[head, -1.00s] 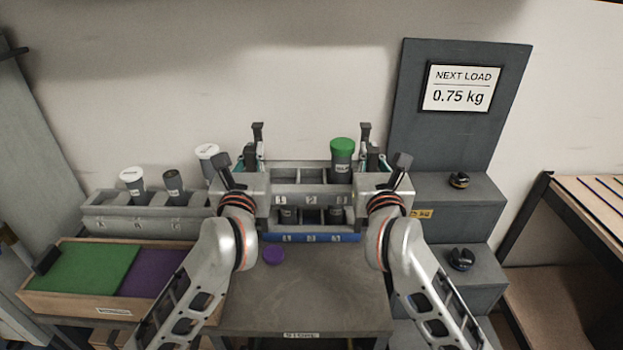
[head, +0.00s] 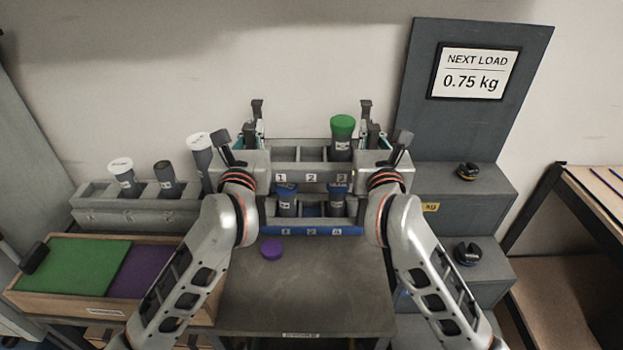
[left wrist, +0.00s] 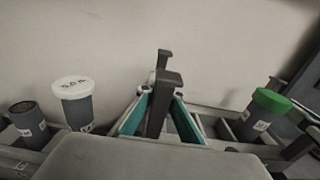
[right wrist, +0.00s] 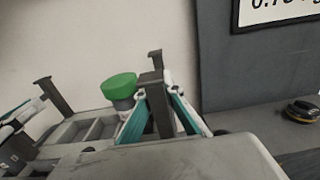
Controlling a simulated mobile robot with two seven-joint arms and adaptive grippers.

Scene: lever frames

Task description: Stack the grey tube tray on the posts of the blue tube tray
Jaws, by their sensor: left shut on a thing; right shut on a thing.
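The grey tube tray (head: 312,177), marked 1, 2, 3, is held level above the blue tube tray (head: 310,231), with a gap between them. A green-capped tube (head: 342,140) stands in its right compartment; the other two look empty. My left gripper (head: 254,136) is shut on the grey tray's left end, and my right gripper (head: 369,136) on its right end. Teal fingers flank dark uprights in the left wrist view (left wrist: 158,112) and right wrist view (right wrist: 160,108).
A grey rack (head: 130,216) with several tubes stands at left, behind a wooden box (head: 60,302) with green and purple panels. Grey steps (head: 465,200) with black weights stand at right.

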